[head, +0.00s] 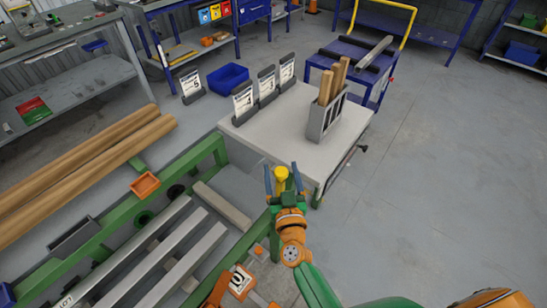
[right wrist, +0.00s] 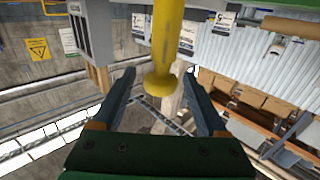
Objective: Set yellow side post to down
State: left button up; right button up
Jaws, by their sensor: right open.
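The yellow side post (head: 281,174) is at the end of the green frame (head: 205,152), by the near corner of the pale tabletop, in the head view. In the right wrist view the post (right wrist: 166,45) is a yellow rod running to a rounded knob. My right gripper (head: 281,166) is open, with one finger on each side of the post. In the right wrist view, the knob lies between the spread fingers of the gripper (right wrist: 160,74), with gaps visible on both sides. The post's lower end is hidden in the head view. My left gripper is not in view.
The pale tabletop (head: 275,130) carries a grey holder (head: 325,117) with several wooden rods and several sign cards. Grey bars (head: 165,262) and an orange tray (head: 145,185) lie left of my right gripper. Open floor (head: 440,170) lies to the right.

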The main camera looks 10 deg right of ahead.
jog(key=w, duration=0.3)
jog(key=shift+d+f+b, duration=0.1)
jog(key=shift+d+b, duration=0.1)
jog(key=shift+b, duration=0.15)
jog(key=shift+w+a, duration=0.1)
jog(key=shift+w, duration=0.15)
jog(key=shift+s, duration=0.2)
jog(key=c, duration=0.6)
grip_shut()
